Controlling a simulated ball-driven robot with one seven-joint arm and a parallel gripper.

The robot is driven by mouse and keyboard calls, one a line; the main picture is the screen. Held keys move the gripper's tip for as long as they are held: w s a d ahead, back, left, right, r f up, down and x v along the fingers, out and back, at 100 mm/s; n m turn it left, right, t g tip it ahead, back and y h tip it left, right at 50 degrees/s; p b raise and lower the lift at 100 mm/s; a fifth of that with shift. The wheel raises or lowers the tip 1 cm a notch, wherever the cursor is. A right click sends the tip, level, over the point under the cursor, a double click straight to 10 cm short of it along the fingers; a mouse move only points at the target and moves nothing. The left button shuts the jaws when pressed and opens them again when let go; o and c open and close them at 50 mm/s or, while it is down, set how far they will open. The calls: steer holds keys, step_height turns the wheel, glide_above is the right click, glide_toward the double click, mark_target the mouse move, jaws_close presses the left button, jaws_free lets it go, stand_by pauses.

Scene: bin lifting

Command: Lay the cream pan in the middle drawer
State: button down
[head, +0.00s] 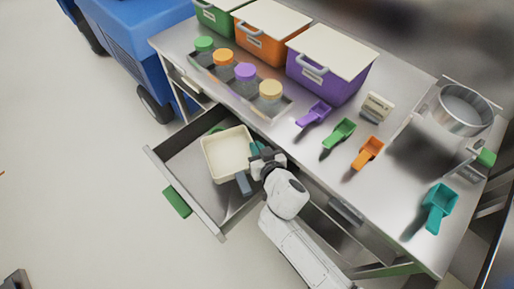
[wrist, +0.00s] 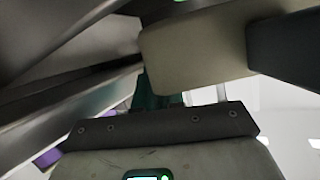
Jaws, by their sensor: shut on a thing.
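The cream pan (head: 225,152) is a shallow, rectangular, open container. In the head view it is over the pulled-out drawer (head: 190,209), which has a green handle (head: 177,202). My gripper (head: 249,168) is shut on the pan's right side, its dark fingers beside the wall. I cannot tell whether the pan touches the drawer floor or hangs just above it. In the wrist view the pan (wrist: 192,48) shows as a beige block beside a dark finger (wrist: 287,45). Teal and green bits show around the pan, partly hidden by it and my gripper.
The steel table (head: 395,205) carries purple (head: 313,113), green (head: 338,134), orange (head: 367,152) and teal (head: 439,205) scoops. Lidded bins (head: 325,65) and a row of jars (head: 245,77) stand behind. A blue cart (head: 140,35) is at upper left; open floor lies left.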

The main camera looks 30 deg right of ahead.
steer(key=shift+f, duration=0.25)
steer(key=shift+r, duration=0.1)
steer(key=c, duration=1.2)
jaws_free()
steer(key=shift+c, duration=0.2)
steer(key=shift+r+p, duration=0.65)
steer(key=shift+p, duration=0.05)
steer(key=b+v, duration=0.1)
steer(key=v, duration=1.1)
steer(key=shift+b, duration=0.4)
steer(key=shift+f, duration=0.1)
